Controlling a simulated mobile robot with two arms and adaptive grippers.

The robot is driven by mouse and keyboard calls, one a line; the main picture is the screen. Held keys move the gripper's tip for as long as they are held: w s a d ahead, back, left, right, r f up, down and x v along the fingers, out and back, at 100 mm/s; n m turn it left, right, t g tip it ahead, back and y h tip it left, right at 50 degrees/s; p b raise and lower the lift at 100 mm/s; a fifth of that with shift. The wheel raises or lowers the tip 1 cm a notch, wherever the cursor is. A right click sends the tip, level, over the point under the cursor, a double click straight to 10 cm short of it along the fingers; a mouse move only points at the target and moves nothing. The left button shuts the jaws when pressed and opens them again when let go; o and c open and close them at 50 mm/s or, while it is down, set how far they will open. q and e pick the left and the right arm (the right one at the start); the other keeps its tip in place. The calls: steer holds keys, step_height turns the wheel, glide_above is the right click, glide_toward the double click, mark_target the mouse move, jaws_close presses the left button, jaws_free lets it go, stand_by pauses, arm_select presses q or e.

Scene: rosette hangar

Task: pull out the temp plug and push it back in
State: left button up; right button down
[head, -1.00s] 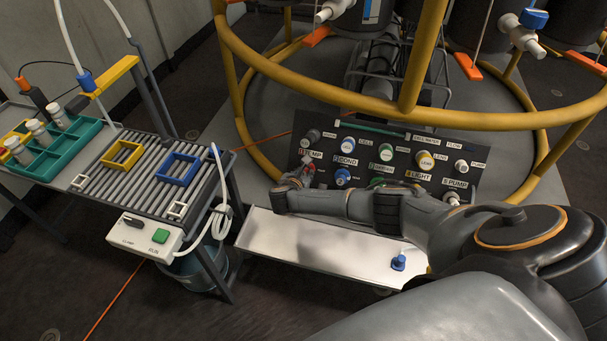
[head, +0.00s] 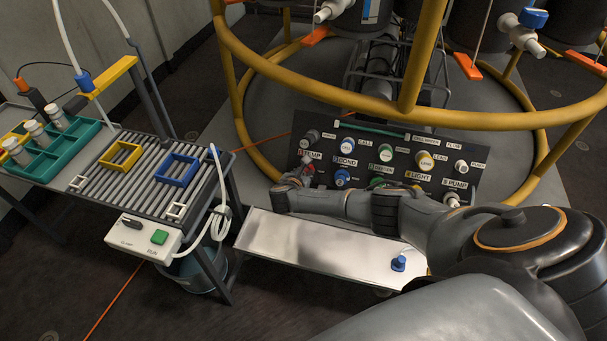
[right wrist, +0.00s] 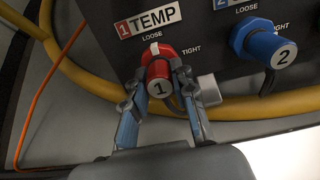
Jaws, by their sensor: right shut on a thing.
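The temp plug (right wrist: 158,69) is red with a "1" on its end face, under the "1 TEMP" label (right wrist: 150,20) on the dark panel. In the right wrist view my right gripper (right wrist: 160,88) has a finger on each side of it and is shut on it. The plug is at its place on the panel; how deep it sits I cannot tell. In the head view my right gripper (head: 299,176) reaches the panel's left end and partly hides the plug. My left gripper is not in view.
The blue plug 2 (right wrist: 270,48) sits close to the right of the temp plug. A yellow rail (head: 380,99) crosses above the panel (head: 400,143). A pale tray (head: 310,247) lies below with a blue piece (head: 398,263).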

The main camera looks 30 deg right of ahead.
steer(key=c, duration=1)
jaws_free()
steer(key=v, duration=1.2)
